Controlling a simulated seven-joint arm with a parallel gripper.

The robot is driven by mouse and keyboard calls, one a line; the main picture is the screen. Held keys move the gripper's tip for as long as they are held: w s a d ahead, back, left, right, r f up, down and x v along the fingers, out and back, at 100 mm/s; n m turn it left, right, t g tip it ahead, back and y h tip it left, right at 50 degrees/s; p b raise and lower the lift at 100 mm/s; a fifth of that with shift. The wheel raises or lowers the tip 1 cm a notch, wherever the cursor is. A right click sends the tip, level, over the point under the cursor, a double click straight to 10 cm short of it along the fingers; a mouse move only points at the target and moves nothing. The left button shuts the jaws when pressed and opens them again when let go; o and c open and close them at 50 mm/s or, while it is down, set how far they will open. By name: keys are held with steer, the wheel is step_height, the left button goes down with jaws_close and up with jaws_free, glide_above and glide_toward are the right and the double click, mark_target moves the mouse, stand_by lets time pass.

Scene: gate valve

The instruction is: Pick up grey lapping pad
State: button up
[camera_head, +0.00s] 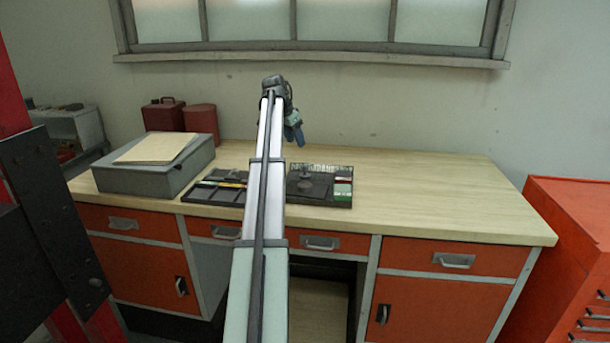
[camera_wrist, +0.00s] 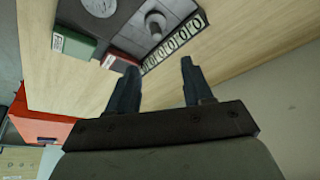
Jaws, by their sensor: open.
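My gripper (camera_head: 297,135) is raised above the far side of the workbench, fingers pointing down. In the wrist view my gripper (camera_wrist: 158,66) is open with nothing between its fingers. Beyond the fingertips lies a dark tray (camera_head: 330,204) holding a flat grey piece (camera_wrist: 128,38), which looks like the lapping pad. A round grey part with a knob (camera_wrist: 155,22) sits at this piece. The piece also shows dark in the head view (camera_head: 303,189). My arm covers the tray's left side in the head view, and the wrist view cuts off the tray's top.
Beside the grey piece are a green block (camera_wrist: 75,42), a dark red block (camera_wrist: 120,60) and a row of pale ringed slots (camera_wrist: 174,43). A second tray (camera_head: 212,190) lies left of my arm. A grey box (camera_head: 150,180) stands further left. The bench's right side is clear.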

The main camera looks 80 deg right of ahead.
mark_target(305, 166)
steer(key=x, duration=0.8)
steer(key=shift+a+x, duration=0.15)
steer(key=shift+x, duration=1.25)
steer(key=shift+a+x, duration=0.15)
steer(key=shift+x, duration=1.25)
steer(key=shift+f, duration=0.1)
steer(key=c, duration=0.8)
step_height(305, 166, up, 10)
